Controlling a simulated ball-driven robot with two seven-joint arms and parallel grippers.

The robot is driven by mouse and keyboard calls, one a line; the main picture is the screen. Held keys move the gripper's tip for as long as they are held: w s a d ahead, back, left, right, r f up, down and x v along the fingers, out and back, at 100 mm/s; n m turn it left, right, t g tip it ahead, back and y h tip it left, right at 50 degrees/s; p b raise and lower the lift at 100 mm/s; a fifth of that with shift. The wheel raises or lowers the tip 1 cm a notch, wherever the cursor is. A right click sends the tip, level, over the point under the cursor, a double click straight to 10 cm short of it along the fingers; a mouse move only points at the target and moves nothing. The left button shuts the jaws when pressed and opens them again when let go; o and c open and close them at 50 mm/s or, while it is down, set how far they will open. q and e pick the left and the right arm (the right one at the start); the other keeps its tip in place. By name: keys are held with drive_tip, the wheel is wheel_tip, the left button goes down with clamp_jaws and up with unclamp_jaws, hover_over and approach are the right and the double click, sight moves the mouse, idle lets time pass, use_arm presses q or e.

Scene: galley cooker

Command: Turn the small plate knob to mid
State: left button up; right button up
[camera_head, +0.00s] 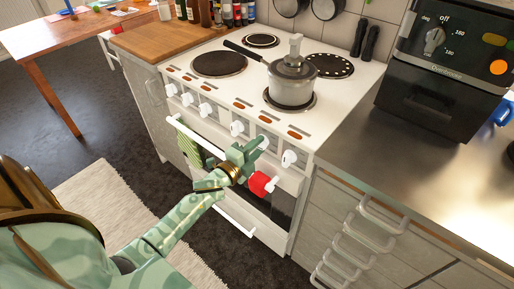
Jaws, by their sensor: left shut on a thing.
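The white cooker (185,65) has a row of white knobs along its front panel. My left gripper (260,145) is at the panel, between the white knob (237,128) to its left and the white knob (289,158) to its right. It is shut on the knob between these two, which I take to be the small plate knob. The jaws mostly hide that knob, so its pointer and setting cannot be read. My right gripper is not in view.
A lidded grey pot (291,84) stands on the front right plate, its dark handle pointing back left. A red object (262,184) is just below my left gripper at the oven door. A steel counter (420,165) with a black oven (440,75) lies to the right.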

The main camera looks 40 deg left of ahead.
use_arm(q)
drive_tip(key=shift+m, duration=0.5)
drive_tip(key=o, duration=0.7)
drive_tip(key=shift+s, duration=0.15)
drive_tip(key=s, duration=0.5)
drive_tip(key=s+a+p, duration=0.1)
drive_tip(key=s, duration=0.4)
drive_tip(key=s+p, duration=0.1)
drive_tip(key=s, duration=0.5)
drive_tip(key=shift+a, duration=0.15)
